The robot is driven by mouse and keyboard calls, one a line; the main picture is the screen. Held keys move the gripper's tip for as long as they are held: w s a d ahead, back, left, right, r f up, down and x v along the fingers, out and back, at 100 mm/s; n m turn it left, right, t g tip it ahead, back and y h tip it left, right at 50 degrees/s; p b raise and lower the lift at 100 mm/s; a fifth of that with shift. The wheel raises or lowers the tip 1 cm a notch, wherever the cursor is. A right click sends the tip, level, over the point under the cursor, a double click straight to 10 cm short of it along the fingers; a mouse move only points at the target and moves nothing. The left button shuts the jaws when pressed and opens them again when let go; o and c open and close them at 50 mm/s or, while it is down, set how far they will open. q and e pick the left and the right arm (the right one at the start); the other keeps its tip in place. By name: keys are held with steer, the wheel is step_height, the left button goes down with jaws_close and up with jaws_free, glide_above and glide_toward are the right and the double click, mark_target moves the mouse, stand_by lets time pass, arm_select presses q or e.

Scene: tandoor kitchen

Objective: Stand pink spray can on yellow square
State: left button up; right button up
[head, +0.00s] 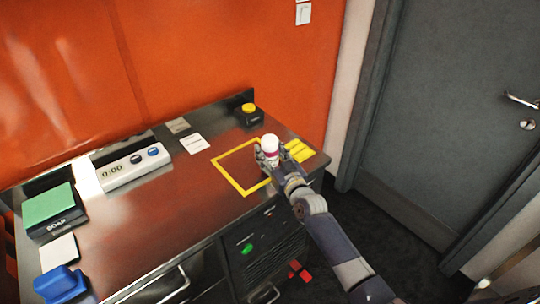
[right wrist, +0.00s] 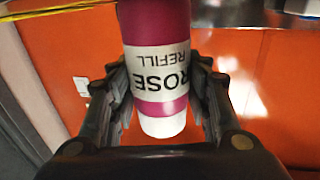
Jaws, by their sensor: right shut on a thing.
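The pink spray can (head: 271,145) has a white cap and a label that reads "ROSE REFILL" in the right wrist view (right wrist: 158,70). My right gripper (head: 268,158) is shut around it, with a finger on each side in the wrist view (right wrist: 155,100). The can is about upright, cap up. The yellow square (head: 227,179) is an outline on the dark metal counter. The can overlaps its right side in the head view; its base is hidden by my gripper, so I cannot tell whether it touches the counter. My left gripper is out of view.
A black box with a yellow button (head: 248,114) stands behind the square. A white timer (head: 133,166), a green sponge on a soap holder (head: 49,205) and a blue object (head: 60,283) are left. The square's inside looks clear.

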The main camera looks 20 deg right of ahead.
steer(key=shift+r, duration=0.1)
steer(key=o, duration=1.2)
steer(key=shift+f, duration=0.2)
steer(key=shift+r, duration=0.1)
steer(key=shift+s, duration=0.2)
steer(key=s+d, duration=0.1)
steer(key=s, duration=1)
steer(key=shift+s+d+b, duration=0.15)
steer(key=shift+s+b, duration=0.2)
steer(key=shift+b, duration=0.1)
